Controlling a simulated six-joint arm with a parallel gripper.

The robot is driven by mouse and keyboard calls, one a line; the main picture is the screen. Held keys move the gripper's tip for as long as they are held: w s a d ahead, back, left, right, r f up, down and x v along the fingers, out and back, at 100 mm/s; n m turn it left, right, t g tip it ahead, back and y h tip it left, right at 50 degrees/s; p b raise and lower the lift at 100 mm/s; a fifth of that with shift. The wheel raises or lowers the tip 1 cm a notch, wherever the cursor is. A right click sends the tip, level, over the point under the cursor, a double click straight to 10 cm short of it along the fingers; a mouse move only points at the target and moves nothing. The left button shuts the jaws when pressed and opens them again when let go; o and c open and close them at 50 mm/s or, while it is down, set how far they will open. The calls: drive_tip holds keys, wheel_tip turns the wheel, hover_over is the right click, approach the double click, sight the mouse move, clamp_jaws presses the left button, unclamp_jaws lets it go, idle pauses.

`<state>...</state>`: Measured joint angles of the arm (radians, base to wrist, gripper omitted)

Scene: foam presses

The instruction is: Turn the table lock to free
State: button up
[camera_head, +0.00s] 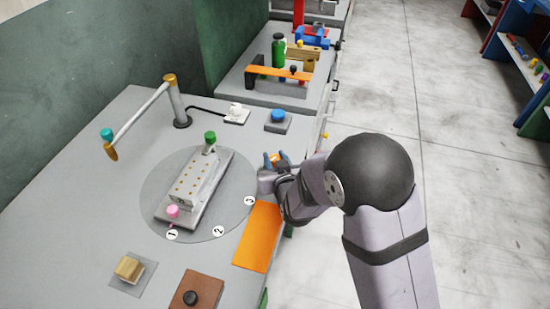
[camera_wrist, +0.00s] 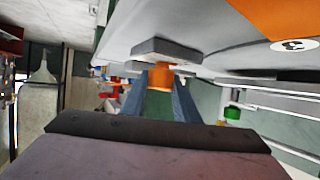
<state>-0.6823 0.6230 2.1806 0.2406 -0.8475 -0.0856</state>
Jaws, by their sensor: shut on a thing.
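My gripper (camera_head: 272,160) is at the right edge of the grey table, beside the round turntable (camera_head: 232,187). Its blue fingers (camera_wrist: 162,88) are shut on an orange knob (camera_wrist: 187,78), which sits on a small grey block (camera_wrist: 165,50) at the table edge. The knob (camera_head: 277,159) is partly hidden by the fingers in the head view. It appears to be the table lock, but I see no lock or free marking. The turntable bears numbers 1, 2 and 3 and carries a grey mould (camera_head: 195,186) with green and pink knobs.
An orange mat (camera_head: 258,237) lies just in front of my gripper. A blue button (camera_head: 278,116) stands behind it. A swing arm with a post (camera_head: 178,105) is at the back left. A tan block (camera_head: 129,267) and a brown plate (camera_head: 186,303) lie at the front.

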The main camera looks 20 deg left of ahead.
drive_tip(key=m+h, duration=0.1)
drive_tip(key=m+t+h+p, duration=0.1)
drive_tip(key=shift+a+r+m+h, duration=0.15)
drive_tip(key=shift+m+h, duration=0.15)
drive_tip(key=m+h+p, duration=0.3)
drive_tip(key=m+h, duration=0.1)
drive_tip(key=h, duration=0.1)
drive_tip(key=shift+m+t, duration=0.3)
drive_tip(key=m+g+h, duration=0.1)
drive_tip(key=m+h, duration=0.2)
drive_tip(key=h, duration=0.1)
drive_tip(key=shift+f, duration=0.2)
drive_tip(key=shift+m+g+h+b, duration=0.4)
drive_tip(key=shift+m+h, duration=0.5)
drive_tip(key=shift+r+m+h, duration=0.15)
drive_tip(key=shift+m+h, duration=0.15)
drive_tip(key=o, duration=1.1)
drive_tip(key=shift+d, duration=0.2)
drive_tip(key=shift+c, duration=0.2)
drive_tip(key=shift+s+a, duration=0.1)
drive_tip(key=shift+a, duration=0.05)
